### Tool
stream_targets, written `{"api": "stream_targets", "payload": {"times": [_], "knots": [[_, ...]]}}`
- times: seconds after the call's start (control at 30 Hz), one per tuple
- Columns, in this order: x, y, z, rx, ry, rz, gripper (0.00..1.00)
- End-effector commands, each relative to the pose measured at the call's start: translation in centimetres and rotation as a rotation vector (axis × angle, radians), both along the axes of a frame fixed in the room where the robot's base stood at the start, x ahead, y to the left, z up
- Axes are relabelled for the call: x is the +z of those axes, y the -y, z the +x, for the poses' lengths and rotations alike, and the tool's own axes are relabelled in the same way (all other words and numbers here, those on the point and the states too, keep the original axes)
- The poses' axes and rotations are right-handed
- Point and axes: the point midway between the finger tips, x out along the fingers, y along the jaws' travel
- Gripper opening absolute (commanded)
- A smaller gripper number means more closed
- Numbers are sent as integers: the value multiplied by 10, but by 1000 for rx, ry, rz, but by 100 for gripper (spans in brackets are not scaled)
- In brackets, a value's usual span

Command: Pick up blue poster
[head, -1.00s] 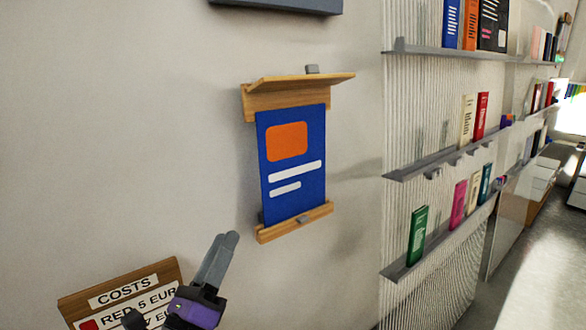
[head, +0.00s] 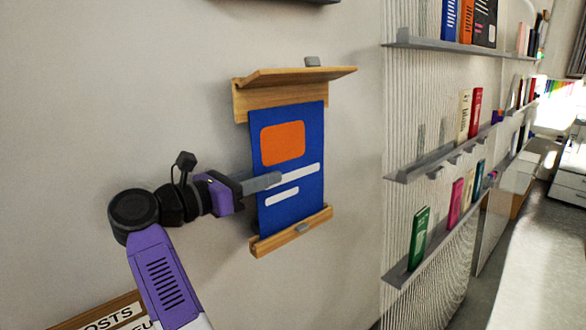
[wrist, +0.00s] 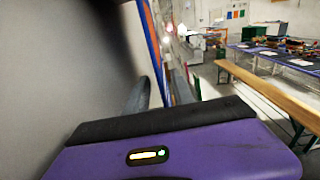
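The blue poster (head: 310,150) has an orange block and two white bars. It stands upright in a wooden wall holder (head: 265,97), between its top ledge and bottom ledge (head: 285,234). My gripper (head: 270,181) is at the poster's left side, with a grey finger in front of the poster's face, over the left end of the upper white bar. In the wrist view my gripper (wrist: 158,88) has its two fingers apart, and the poster (wrist: 153,45) shows edge-on between them. The other finger is hidden in the head view. Whether either finger touches the poster is unclear.
A wooden "COSTS" sign (head: 105,318) is at the lower left, partly hidden by my arm. Grey wall shelves (head: 440,160) with several books are to the right. The wrist view shows a wooden bench (wrist: 270,98) and tables farther off.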

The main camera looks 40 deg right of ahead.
Motion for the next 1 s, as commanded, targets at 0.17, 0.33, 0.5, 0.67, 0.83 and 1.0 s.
{"api": "stream_targets", "payload": {"times": [0.17,0.33,0.5,0.67,0.83,1.0], "knots": [[5,23,-2,-2,-3,-3,29],[3,45,-3,0,-2,-2,29],[1,52,-2,3,-1,-2,29],[0,52,-2,3,-1,-2,29],[1,51,-2,2,-1,-2,0],[1,51,-2,2,-1,-2,0]]}}
